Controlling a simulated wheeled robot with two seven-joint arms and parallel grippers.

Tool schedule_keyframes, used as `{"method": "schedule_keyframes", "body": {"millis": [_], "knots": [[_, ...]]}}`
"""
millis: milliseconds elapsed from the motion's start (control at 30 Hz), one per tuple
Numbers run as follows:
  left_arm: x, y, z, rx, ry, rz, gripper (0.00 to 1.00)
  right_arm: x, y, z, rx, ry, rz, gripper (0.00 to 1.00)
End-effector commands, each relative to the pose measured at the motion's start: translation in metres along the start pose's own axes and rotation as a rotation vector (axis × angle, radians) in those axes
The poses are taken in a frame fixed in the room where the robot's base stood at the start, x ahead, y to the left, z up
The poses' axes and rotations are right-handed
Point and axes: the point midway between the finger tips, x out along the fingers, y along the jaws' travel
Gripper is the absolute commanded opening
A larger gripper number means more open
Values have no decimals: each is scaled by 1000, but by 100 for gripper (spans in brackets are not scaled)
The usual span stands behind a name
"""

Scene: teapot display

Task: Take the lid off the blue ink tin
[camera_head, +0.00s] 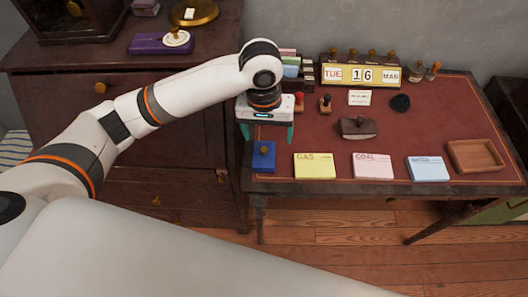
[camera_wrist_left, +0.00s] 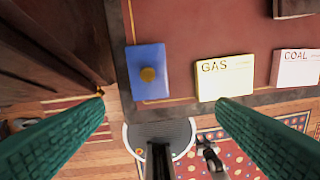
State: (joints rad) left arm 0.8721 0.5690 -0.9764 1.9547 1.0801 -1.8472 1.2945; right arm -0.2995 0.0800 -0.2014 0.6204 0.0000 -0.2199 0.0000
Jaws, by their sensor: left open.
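The blue ink tin (camera_head: 263,164) stands at the near left corner of the red-topped desk, with its lid on. A small brass knob (camera_head: 263,150) sits on the lid, and it also shows in the left wrist view (camera_wrist_left: 148,74). In that view the blue tin (camera_wrist_left: 147,56) lies beyond the fingertips, left of centre. My left gripper (camera_head: 268,136) is open and empty, its teal fingers pointing down over the desk near the tin. In the left wrist view my left gripper (camera_wrist_left: 163,105) has its fingers wide apart. My right gripper is out of view.
The yellow GAS pad (camera_head: 315,167) lies right of the tin, then a pink COAL pad (camera_head: 373,168) and a blue pad (camera_head: 428,169). Stamps (camera_head: 325,106) and a calendar (camera_head: 361,75) stand behind. A wooden tray (camera_head: 476,156) is at right. A dark cabinet (camera_head: 185,130) stands left.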

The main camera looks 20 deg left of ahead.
Motion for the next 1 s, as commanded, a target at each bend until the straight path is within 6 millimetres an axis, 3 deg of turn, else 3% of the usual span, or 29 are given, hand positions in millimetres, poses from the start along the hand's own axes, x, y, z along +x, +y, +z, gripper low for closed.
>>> {"method": "schedule_keyframes", "body": {"millis": [100,233,500,767,1000], "knots": [[-14,11,12,-75,3,48,80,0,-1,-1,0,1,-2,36],[-11,16,15,-110,10,67,80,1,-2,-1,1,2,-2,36],[34,19,14,-111,12,68,80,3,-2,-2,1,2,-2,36],[55,18,15,-110,9,66,80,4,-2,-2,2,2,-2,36],[90,17,18,-110,9,67,80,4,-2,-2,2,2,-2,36]]}}
